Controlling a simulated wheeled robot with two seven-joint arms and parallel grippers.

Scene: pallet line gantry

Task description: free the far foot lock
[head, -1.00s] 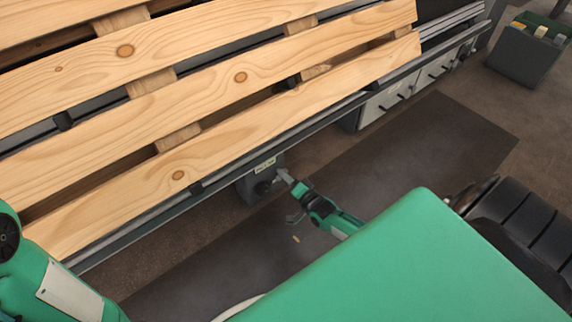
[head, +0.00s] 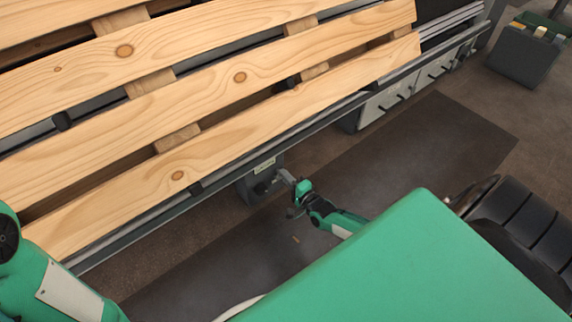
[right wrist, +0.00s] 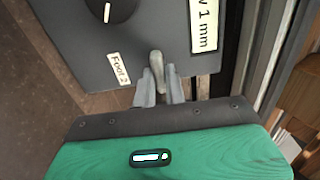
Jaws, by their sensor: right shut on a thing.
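A dark grey control box (head: 262,185) hangs under the near edge of the pallet line. In the head view my right gripper (head: 286,178) is at the right side of the box. My left arm shows at the left edge, but its gripper is out of view.
A black knob with a white mark (right wrist: 108,9) and a larger label ending in "1 mm" (right wrist: 204,22) are on the same box face. The wooden pallet (head: 215,90) lies above. Drawers (head: 385,103) are to the right. A dark mat (head: 440,135) covers clear floor.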

